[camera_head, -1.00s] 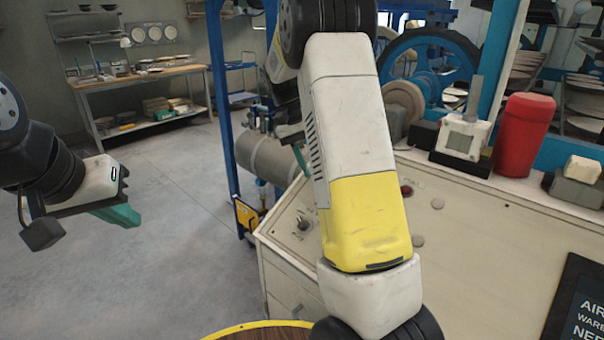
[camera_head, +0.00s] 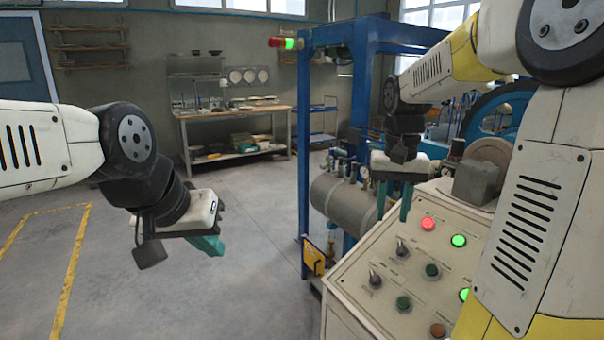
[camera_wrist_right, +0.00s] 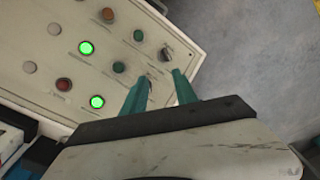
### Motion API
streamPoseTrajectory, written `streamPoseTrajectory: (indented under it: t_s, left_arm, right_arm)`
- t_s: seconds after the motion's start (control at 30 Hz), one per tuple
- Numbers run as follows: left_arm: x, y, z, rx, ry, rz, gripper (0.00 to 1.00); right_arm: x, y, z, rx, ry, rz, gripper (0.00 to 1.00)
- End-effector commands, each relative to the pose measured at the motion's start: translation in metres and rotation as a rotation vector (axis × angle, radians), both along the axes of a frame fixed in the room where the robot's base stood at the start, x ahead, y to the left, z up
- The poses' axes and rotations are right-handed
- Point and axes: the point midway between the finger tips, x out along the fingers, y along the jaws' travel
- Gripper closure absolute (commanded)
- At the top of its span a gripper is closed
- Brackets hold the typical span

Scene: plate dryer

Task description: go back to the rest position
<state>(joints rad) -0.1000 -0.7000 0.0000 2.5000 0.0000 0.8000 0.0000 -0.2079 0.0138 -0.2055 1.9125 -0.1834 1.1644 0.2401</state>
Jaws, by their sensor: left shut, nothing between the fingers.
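My left gripper (camera_head: 210,246) hangs at the left over bare floor, its teal fingers shut and empty. My right arm hides the panel's right part.
The panel carries knobs and buttons, including a lit green button (camera_head: 459,241) and a red one (camera_head: 428,224). A blue frame (camera_head: 304,150) and a grey tank (camera_head: 342,203) stand behind it. A workbench (camera_head: 235,112) is at the back. The floor at left is clear.

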Motion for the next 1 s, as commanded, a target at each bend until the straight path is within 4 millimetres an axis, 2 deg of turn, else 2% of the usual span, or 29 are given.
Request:
streamPoseTrajectory:
  t_s: [0.03, 0.23, 0.5, 0.7, 1.0]
  left_arm:
    - [0.000, 0.000, 0.000, 0.000, 0.000, 0.000, 1.00]
    - [0.000, 0.000, 0.000, 0.000, 0.000, 0.000, 1.00]
    - [0.000, 0.000, 0.000, 0.000, 0.000, 0.000, 1.00]
    - [0.000, 0.000, 0.000, 0.000, 0.000, 0.000, 1.00]
    - [0.000, 0.000, 0.000, 0.000, 0.000, 0.000, 1.00]
  right_arm:
    - [-0.015, 0.005, 0.008, 0.028, -0.042, 0.018, 0.65]
    - [-0.066, 0.027, 0.023, 0.106, -0.209, 0.104, 0.65]
    - [-0.127, 0.053, 0.024, 0.142, -0.419, 0.195, 0.65]
    - [-0.146, 0.061, 0.019, 0.140, -0.496, 0.225, 0.65]
    - [-0.149, 0.062, 0.017, 0.139, -0.504, 0.229, 0.65]
